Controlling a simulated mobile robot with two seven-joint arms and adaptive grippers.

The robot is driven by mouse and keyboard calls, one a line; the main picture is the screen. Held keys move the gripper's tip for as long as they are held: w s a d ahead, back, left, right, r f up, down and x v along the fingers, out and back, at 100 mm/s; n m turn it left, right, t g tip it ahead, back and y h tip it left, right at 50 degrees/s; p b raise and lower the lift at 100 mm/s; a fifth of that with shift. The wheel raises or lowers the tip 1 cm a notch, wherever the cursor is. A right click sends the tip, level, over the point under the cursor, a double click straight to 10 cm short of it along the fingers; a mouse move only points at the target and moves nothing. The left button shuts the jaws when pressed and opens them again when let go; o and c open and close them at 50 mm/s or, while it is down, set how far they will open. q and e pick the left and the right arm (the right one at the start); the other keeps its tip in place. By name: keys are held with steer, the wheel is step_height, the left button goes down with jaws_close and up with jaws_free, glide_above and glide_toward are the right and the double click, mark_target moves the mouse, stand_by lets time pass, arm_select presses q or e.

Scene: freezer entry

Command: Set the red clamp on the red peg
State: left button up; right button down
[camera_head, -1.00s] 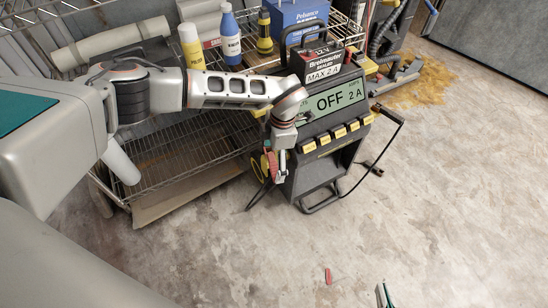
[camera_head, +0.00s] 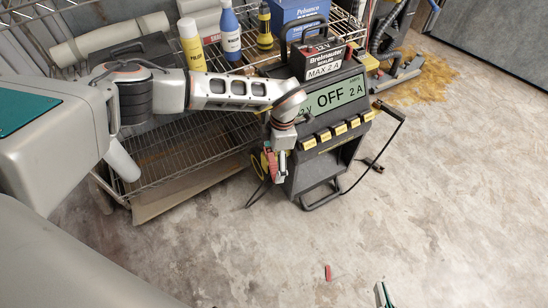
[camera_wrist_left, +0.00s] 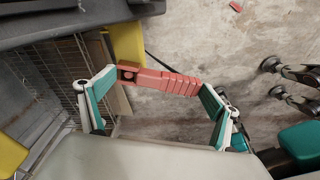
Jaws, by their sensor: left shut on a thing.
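The red clamp (camera_wrist_left: 160,80) lies between the two teal-padded fingers of my left gripper (camera_wrist_left: 158,92) in the left wrist view, and the gripper is shut on it. In the head view my left gripper (camera_head: 275,167) hangs beside the left side of the dark charger (camera_head: 325,158), with the red clamp (camera_head: 271,161) at its fingers. I cannot pick out the red peg for sure. Only a teal and dark tip of my right gripper (camera_head: 383,295) shows at the bottom of the head view; its opening is unclear.
A wire shelf (camera_head: 190,150) stands left of the charger. A 12 V battery (camera_head: 320,60) sits on the charger. A black cable loops at its right. A small red piece (camera_head: 327,273) lies on the floor. The concrete floor (camera_head: 450,190) at the right is mostly clear.

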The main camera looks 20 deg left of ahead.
arm_select(q)
steer(key=shift+f, duration=0.1)
steer(key=o, duration=1.4)
steer(key=shift+o, duration=0.2)
step_height(320, 180, up, 12)
steer(key=d, duration=0.1)
steer(key=shift+w, duration=0.45)
steer(key=shift+d, duration=0.1)
